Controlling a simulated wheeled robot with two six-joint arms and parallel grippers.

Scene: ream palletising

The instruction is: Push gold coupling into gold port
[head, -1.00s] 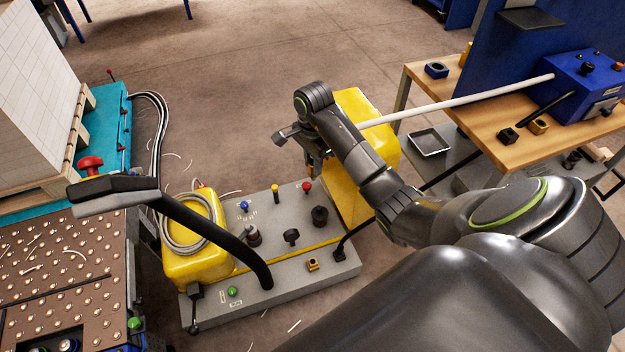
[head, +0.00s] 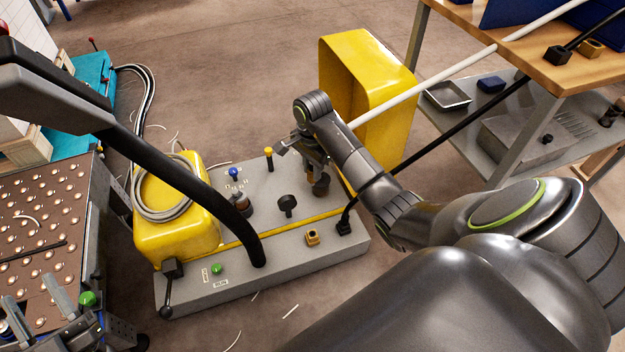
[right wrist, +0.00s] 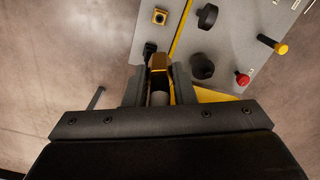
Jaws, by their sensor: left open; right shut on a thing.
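The gold coupling (right wrist: 158,63) is between the fingers of my right gripper (right wrist: 158,88), which is shut on it; a pale hose end shows behind it. In the head view my right gripper (head: 312,165) points down over the far right part of the grey panel base (head: 210,285), and the coupling is hidden there. The gold port (head: 312,237) is a square socket on the panel's near right side. It also shows in the right wrist view (right wrist: 160,16), ahead of and apart from the coupling. My left gripper (head: 40,305) is open at the lower left.
A black plug with a cable (head: 345,227) stands right of the gold port. Knobs and a black lever (head: 190,170) rise from the panel. A yellow housing (head: 390,110) stands behind it, with a pale hose (head: 440,75) crossing. A wooden bench (head: 520,55) is at the right.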

